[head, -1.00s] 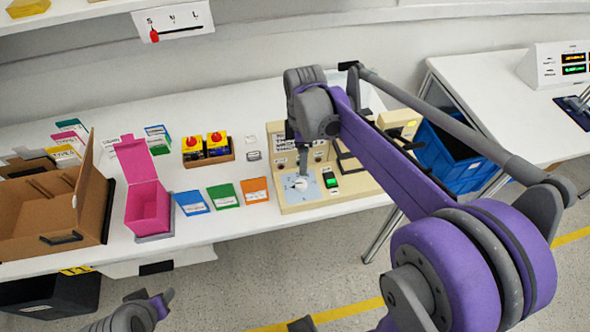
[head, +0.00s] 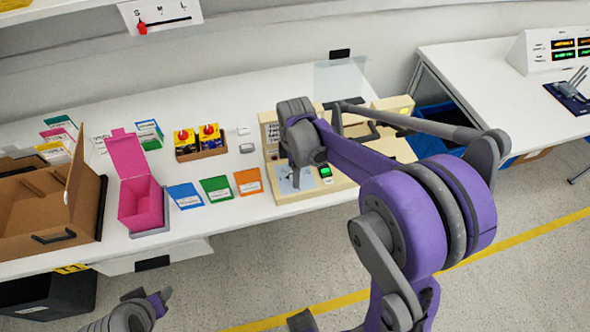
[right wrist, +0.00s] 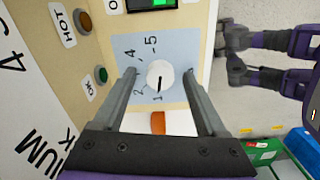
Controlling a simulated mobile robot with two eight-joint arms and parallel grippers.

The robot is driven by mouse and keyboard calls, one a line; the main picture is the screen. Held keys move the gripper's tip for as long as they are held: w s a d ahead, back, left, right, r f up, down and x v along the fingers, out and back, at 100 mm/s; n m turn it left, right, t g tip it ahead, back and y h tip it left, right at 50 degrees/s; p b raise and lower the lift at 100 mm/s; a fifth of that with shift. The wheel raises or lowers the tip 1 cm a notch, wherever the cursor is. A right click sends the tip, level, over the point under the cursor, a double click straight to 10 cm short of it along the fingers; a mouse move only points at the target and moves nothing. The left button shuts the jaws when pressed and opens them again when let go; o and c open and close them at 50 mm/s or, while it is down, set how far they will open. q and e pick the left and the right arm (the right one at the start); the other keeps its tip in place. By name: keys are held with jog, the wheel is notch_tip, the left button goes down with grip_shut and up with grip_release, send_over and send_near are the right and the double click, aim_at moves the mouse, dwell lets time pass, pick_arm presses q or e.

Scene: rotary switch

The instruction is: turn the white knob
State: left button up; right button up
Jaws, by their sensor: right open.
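The white knob (right wrist: 158,73) sits on a light blue dial plate (right wrist: 183,52) with number marks, in the right wrist view. Its dark line points toward the mark 1. My right gripper (right wrist: 160,74) is open, with one finger on each side of the knob and a gap visible on both sides. In the head view my right arm's end hides the knob, and only part of the blue plate (head: 284,184) shows. Part of my left arm is at the lower left of the head view; its gripper cannot be made out.
A pink box (head: 141,206) and an open cardboard box (head: 35,220) stand further left.

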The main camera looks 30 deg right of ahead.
grip_shut()
jog(key=shift+m, duration=0.5)
jog(key=m+b, duration=0.1)
jog(key=m, duration=0.3)
jog(key=shift+m, duration=0.4)
jog(key=m+b, duration=0.1)
jog(key=m, duration=0.5)
jog(key=m+b, duration=0.1)
jog(key=m, duration=0.5)
jog(key=shift+m, duration=0.3)
jog(key=m, duration=0.5)
jog(key=shift+m, duration=0.4)
